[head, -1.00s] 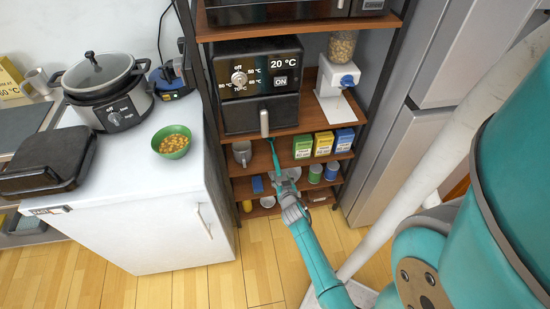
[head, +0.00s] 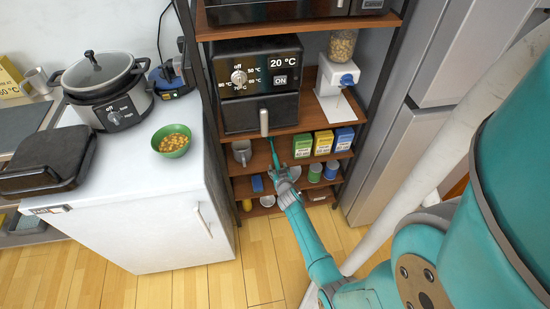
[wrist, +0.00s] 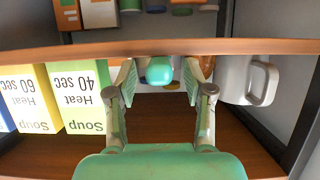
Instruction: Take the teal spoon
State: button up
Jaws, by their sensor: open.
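The teal spoon (head: 272,151) shows in the head view as a thin teal strip at the front edge of the shelf below the black air fryer. In the wrist view, a rounded teal end of the spoon (wrist: 159,71) sits between my fingertips, by the wooden shelf edge. My gripper (head: 279,170) is open, with one finger on each side of that end and visible gaps between. It also shows in the wrist view (wrist: 160,82). The rest of the spoon is hidden in the wrist view.
Soup boxes (wrist: 83,98) stand beside my gripper, also seen in the head view (head: 323,143). A white mug (wrist: 247,80) is on the other side. The air fryer (head: 258,85) is above. A white counter (head: 150,205) stands left; the floor between is clear.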

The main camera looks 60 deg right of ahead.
grip_shut()
jog(key=shift+r, duration=0.1)
